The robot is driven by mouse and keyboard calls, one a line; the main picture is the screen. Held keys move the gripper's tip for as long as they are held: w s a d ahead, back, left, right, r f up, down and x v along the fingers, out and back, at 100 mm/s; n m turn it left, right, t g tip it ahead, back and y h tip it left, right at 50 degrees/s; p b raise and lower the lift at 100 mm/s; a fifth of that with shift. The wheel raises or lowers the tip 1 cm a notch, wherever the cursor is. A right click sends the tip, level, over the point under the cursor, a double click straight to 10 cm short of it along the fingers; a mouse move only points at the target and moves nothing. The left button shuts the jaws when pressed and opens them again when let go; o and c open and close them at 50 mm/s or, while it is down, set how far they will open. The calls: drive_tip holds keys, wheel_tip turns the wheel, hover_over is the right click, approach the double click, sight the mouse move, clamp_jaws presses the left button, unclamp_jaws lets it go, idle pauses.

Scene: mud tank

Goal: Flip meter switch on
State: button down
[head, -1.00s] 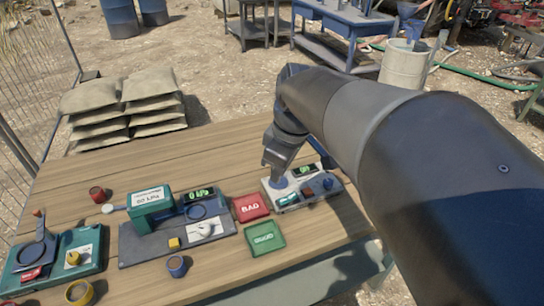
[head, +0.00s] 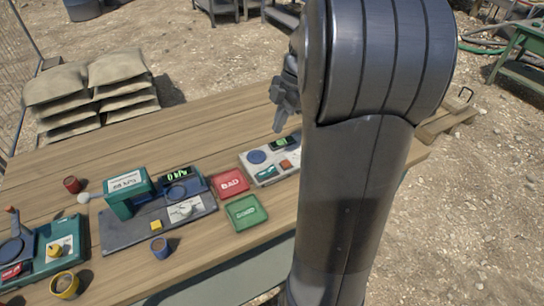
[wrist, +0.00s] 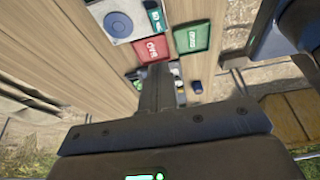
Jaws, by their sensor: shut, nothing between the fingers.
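A pale grey meter box (head: 270,158) lies on the wooden table, with a lit green display, a round blue pad, a teal rocker-like switch (head: 265,173) and a red button. My arm hides its right end in the head view. The meter's blue pad side shows at the top of the wrist view (wrist: 118,24), cut off by the frame edge. My gripper (head: 280,122) is shut and empty, above the table beyond the meter and apart from it. Its fingers also show in the wrist view (wrist: 157,72). The switch's position cannot be told.
A red BAD tray (head: 230,183) and a green tray (head: 245,212) lie left of the meter. Further left are a tester with a 0 kPa display (head: 178,171), a green device (head: 45,250) and small cups. Sandbags (head: 92,90) stand behind the table. Bare wood lies behind the meter.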

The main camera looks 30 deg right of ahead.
idle(0.3)
hover_over(272, 168)
drive_tip(key=a, duration=0.1)
wheel_tip(272, 168, down, 10)
drive_tip(key=shift+a+r, duration=0.15)
drive_tip(key=shift+r, duration=0.1)
drive_tip(key=shift+d+f, duration=0.3)
drive_tip(key=shift+f, duration=0.3)
drive_tip(key=shift+d+f, duration=0.3)
drive_tip(key=shift+f, duration=0.3)
drive_tip(key=shift+d+f, duration=0.3)
drive_tip(key=shift+f, duration=0.3)
drive_tip(key=shift+d, duration=0.1)
drive_tip(key=shift+d+f+y, duration=0.4)
drive_tip(key=shift+f+y, duration=0.1)
drive_tip(key=shift+y, duration=0.2)
drive_tip(key=shift+a, duration=0.1)
drive_tip(key=shift+a+r, duration=0.35)
drive_tip(key=shift+a, duration=0.35)
